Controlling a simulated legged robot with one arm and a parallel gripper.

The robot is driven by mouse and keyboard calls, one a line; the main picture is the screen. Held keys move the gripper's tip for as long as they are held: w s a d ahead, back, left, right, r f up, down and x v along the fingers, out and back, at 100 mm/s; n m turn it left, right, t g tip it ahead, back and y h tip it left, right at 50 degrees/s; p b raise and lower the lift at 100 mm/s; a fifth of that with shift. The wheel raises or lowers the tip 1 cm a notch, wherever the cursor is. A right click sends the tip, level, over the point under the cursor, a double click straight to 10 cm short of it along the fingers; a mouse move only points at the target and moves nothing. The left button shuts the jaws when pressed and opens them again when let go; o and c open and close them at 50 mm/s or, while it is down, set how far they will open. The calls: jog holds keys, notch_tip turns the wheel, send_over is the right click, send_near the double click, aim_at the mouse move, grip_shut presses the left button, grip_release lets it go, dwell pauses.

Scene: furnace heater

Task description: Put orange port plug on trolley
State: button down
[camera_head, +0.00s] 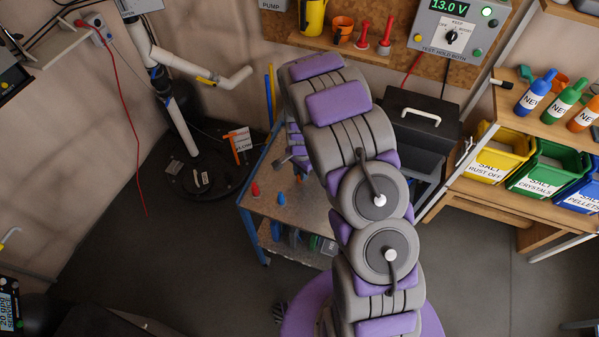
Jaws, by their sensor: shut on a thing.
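The trolley (252,208) has blue legs and a flat speckled top and stands left of my arm. My gripper (285,160) shows only partly, as grey and purple parts above the back of the trolley top. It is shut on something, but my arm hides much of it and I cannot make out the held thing.
A black toolbox (418,125) is right of my arm. Shelves with yellow (497,153) and green (543,168) bins stand at the right. A round dark base (207,177) with pipes is at the left.

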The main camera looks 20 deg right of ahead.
jog(key=c, duration=1.2)
grip_release()
jog(key=shift+d, duration=0.45)
jog(key=shift+o, duration=0.8)
jog(key=shift+a+r, duration=0.1)
jog(key=shift+a, duration=0.8)
notch_tip(320, 180, up, 6)
jog(key=d, duration=0.2)
notch_tip(320, 180, up, 14)
jog(key=n+p, duration=0.2)
send_over(299, 174)
jog(key=s+d, duration=0.1)
jog(key=s, duration=0.5)
jog(key=shift+s+a+r+n+g, duration=0.3)
jog(key=shift+s+r+n, duration=1.65)
jog(key=shift+s, duration=2.95)
jog(key=shift+s+a+r+n+g, duration=0.3)
jog(key=shift+s+r+n, duration=1.65)
jog(key=shift+s, duration=2.95)
jog(key=shift+s+a+r+n+g, duration=0.3)
jog(key=shift+s+r+n, duration=0.8)
jog(key=shift+s+r, duration=2.75)
